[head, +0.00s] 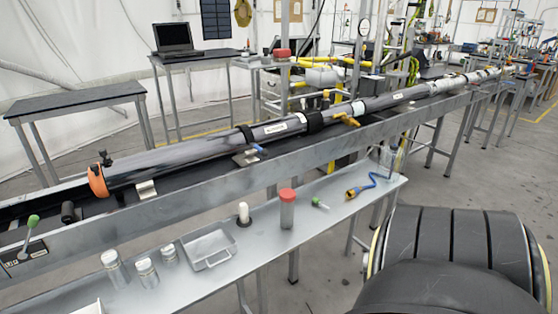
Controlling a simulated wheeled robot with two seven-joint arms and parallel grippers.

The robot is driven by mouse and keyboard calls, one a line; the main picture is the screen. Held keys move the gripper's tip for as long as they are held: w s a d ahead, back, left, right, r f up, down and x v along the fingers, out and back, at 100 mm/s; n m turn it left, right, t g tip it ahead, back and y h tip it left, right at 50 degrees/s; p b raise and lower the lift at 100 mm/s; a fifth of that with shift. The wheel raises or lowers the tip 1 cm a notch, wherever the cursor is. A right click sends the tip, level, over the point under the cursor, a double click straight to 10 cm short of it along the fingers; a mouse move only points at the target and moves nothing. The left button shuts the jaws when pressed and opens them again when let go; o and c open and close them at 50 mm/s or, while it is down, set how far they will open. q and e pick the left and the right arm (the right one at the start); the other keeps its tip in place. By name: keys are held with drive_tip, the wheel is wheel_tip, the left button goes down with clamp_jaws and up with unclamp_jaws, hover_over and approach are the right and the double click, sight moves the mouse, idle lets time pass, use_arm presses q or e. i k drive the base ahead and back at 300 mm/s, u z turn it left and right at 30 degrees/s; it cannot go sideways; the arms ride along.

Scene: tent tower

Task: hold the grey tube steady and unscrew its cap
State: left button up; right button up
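A long, shiny grey tube (190,152) lies in a long metal trough that runs from the lower left to the far right. An orange cap-like piece (98,181) sits on its near left end, with a small black fitting on top. A short grey container (287,214) with a red cap (287,195) stands upright on the lower shelf. I cannot tell from this view whether either cap is loose. Neither of my grippers is in view.
The grey shelf (255,262) holds a shallow metal tray (209,249), several small white-lidded jars (114,268), a white-topped piece (243,213), a green-tipped item (320,203) and a blue-handled tool (365,186). The trough's metal side (200,184) rises behind it. A laptop (175,40) stands farther back.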

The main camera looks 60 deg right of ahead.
sight(287, 210)
drive_tip(key=z, duration=1)
drive_tip(key=i, duration=1.15)
drive_tip(key=z, duration=1.05)
